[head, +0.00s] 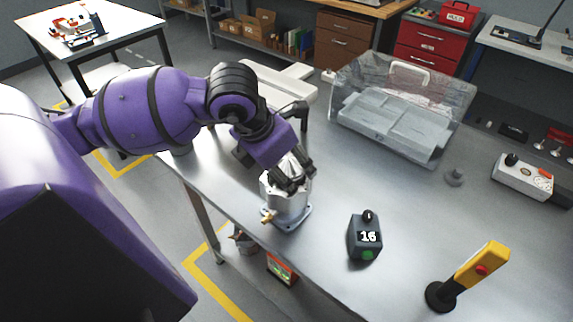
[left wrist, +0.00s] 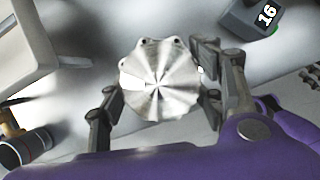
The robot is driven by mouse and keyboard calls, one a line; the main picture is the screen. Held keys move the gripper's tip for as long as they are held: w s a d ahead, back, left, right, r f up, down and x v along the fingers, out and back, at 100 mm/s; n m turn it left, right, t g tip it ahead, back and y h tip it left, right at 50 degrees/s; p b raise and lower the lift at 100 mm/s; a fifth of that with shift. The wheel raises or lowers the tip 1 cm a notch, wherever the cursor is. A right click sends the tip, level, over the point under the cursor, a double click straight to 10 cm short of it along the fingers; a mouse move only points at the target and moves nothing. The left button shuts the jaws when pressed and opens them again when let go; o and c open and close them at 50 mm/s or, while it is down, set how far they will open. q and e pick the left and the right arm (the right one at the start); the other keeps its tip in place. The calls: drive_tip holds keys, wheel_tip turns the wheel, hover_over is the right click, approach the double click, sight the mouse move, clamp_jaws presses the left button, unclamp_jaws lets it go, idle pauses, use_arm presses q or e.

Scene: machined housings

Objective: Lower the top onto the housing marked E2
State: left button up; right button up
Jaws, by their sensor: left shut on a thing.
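A silver cylindrical housing (head: 289,212) with a flanged foot and a brass fitting on its lower left stands upright near the table's left edge. No E2 mark is readable on it. My left gripper (head: 291,183) is over the housing, shut on a round metal top (left wrist: 160,82). In the left wrist view, the gripper's fingers (left wrist: 160,104) sit on either side of the top, whose shiny face and small lugs show. The fingers partly hide the join in the head view, so I cannot tell whether top and housing touch. My right gripper is not in view.
A dark block marked 16 (head: 366,238) stands right of the housing. A yellow handheld control on a black base (head: 473,272) is at the front right. A clear-lidded case (head: 400,108) is at the back. The table between case and block is clear.

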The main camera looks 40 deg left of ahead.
use_arm(q)
drive_tip(key=shift+s+a+f+g, duration=0.1)
drive_tip(key=shift+s+f+g, duration=0.1)
drive_tip(key=shift+f, duration=0.35)
drive_tip(key=shift+s+a+f+g, duration=0.1)
drive_tip(key=shift+s+f, duration=0.05)
drive_tip(key=shift+f, duration=0.35)
drive_tip(key=c, duration=0.5)
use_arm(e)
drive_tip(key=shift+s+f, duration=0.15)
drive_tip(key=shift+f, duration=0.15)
use_arm(q)
drive_tip(key=o, duration=1.9)
drive_tip(key=shift+w+f, duration=0.15)
drive_tip(key=shift+w, duration=0.05)
drive_tip(key=shift+o, duration=0.9)
drive_tip(key=shift+w+a, duration=0.15)
drive_tip(key=shift+a, duration=0.05)
drive_tip(key=shift+d+r, duration=0.1)
drive_tip(key=shift+r, duration=0.2)
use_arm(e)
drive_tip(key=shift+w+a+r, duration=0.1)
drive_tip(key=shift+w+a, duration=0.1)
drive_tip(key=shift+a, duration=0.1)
use_arm(q)
drive_tip(key=shift+r, duration=0.1)
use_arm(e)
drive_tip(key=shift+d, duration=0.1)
